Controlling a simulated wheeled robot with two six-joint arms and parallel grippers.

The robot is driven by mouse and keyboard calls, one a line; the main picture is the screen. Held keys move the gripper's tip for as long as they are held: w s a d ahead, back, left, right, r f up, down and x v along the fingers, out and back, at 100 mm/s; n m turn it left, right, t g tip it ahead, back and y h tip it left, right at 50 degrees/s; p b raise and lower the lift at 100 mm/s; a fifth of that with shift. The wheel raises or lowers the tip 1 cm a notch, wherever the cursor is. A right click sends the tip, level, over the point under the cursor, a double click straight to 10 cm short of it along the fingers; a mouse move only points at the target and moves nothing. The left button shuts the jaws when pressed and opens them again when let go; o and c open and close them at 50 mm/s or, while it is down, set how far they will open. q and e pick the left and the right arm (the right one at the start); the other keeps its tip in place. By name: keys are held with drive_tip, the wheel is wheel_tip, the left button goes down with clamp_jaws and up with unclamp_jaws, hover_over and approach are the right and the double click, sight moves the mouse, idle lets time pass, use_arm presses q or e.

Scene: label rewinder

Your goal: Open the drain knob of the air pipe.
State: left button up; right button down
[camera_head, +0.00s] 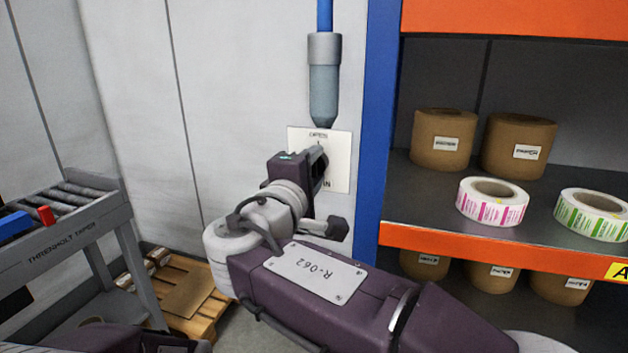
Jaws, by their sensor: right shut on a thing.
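The air pipe (324,80) comes down the wall as a blue tube into a grey metal collar and a grey-blue bowl with a tapered lower end. Below it a white plate (340,150) on the wall carries lettering at its top and bottom, partly covered by my gripper. My right gripper (320,165) is in front of this plate, just under the bowl, and is shut on the drain knob. The knob itself is hidden behind the gripper, so its turn cannot be seen. Only a dark part of my left arm shows at the bottom left; its fingers are out of view.
A blue post (376,130) of an orange-edged shelf stands close right of the plate. The shelf holds brown rolls (443,138) and printed label rolls (492,202). A roller table (75,225) and a wooden pallet (185,295) are at the left. Bare wall lies between.

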drive_tip(key=shift+f+m+b, duration=0.1)
drive_tip(key=shift+m+b, duration=0.2)
drive_tip(key=shift+m, duration=0.1)
idle(0.3)
drive_tip(key=c, duration=0.9)
unclamp_jaws()
drive_tip(key=p+v, duration=0.1)
drive_tip(key=v, duration=0.8)
